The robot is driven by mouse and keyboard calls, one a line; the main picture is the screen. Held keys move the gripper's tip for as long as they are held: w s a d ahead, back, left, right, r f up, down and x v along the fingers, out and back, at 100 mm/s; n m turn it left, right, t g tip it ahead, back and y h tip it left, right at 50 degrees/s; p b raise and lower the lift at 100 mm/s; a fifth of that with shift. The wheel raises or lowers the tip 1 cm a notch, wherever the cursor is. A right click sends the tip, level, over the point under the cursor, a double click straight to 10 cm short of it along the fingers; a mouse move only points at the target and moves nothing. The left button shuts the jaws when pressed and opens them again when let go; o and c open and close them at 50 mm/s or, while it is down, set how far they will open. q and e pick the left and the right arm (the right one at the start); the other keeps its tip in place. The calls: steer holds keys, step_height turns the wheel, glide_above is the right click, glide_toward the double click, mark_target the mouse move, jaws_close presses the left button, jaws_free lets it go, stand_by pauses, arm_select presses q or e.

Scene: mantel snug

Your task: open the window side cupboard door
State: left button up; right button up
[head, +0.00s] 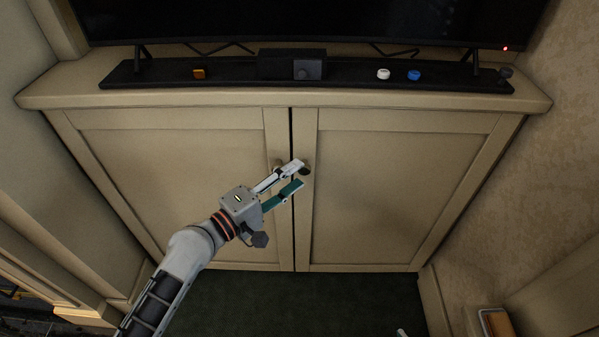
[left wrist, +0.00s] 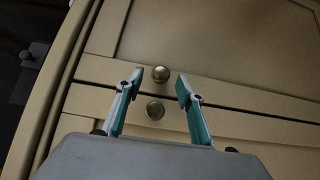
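The beige cupboard has a left door (head: 185,170) and a right door (head: 385,190), both closed, with a narrow dark gap between them. The right door's round knob (head: 306,170) is partly behind my left gripper (head: 299,173). The left door's knob (head: 279,164) is just left of the fingers. In the left wrist view, my left gripper (left wrist: 159,86) is open, with the farther knob (left wrist: 160,74) between or just beyond its fingertips. The nearer knob (left wrist: 154,110) lies further back between the fingers. I cannot tell whether a finger touches a knob. No window is visible.
A dark shelf (head: 345,75) with small items and a screen (head: 310,20) sit above the cupboard. Walls flank both sides. The dark green floor (head: 290,305) before the doors looks clear, except a small pale tip at the bottom edge, possibly my right gripper.

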arm_select(q)
steer(key=shift+x, duration=1.3)
arm_select(e)
steer(key=shift+a, duration=0.1)
